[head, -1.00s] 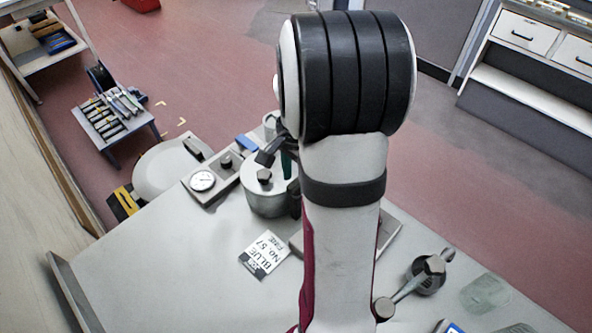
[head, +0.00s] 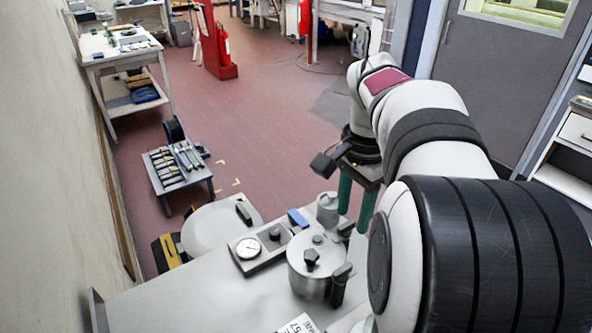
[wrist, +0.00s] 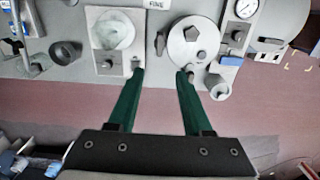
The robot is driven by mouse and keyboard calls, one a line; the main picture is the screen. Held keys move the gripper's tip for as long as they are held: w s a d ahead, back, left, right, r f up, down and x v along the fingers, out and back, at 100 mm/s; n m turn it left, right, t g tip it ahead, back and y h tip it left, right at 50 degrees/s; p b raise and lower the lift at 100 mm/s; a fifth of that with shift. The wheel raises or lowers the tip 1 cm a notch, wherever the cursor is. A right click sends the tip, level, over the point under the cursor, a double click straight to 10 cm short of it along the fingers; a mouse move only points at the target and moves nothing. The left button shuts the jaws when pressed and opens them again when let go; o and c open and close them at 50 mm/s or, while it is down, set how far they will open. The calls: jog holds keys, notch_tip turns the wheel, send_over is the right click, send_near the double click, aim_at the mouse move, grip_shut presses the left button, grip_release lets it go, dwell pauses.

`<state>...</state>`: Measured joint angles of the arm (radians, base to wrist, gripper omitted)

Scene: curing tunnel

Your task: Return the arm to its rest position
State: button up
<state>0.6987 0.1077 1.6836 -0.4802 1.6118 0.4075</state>
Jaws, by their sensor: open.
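My gripper (head: 353,218) is open, with two green fingers pointing down and nothing visible between them. In the head view my arm reaches from the lower right toward the far edge of the bench, and the gripper hangs behind the lidded metal pot (head: 312,275). In the wrist view the gripper (wrist: 160,71) shows its fingers apart. One fingertip overlaps the edge of a box with a round dish (wrist: 115,32), the other the edge of the pot lid (wrist: 193,38). I cannot tell the clearance above them. My arm hides the right part of the bench.
A gauge box (head: 262,252), a small grey canister (head: 327,207) and a blue block (head: 298,217) stand near the pot. A round grey plate (head: 205,230) adjoins the bench. A low tool cart (head: 180,172) stands on the open red floor beyond.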

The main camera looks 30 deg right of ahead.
jog(key=shift+a, duration=0.1)
jog(key=s+a+f+n, duration=0.2)
jog(key=s+a+n, duration=0.2)
jog(key=a, duration=0.4)
jog(key=s+a+f+n+y, duration=0.1)
jog(key=s+a+f+n, duration=0.2)
jog(key=a, duration=0.6)
jog(key=s+a+f+n, duration=0.3)
jog(key=s+a+n, duration=0.2)
jog(key=a, duration=0.3)
jog(key=shift+s+a+n+y, duration=0.15)
jog(key=shift+s+n+y, duration=0.25)
jog(key=shift+s, duration=0.3)
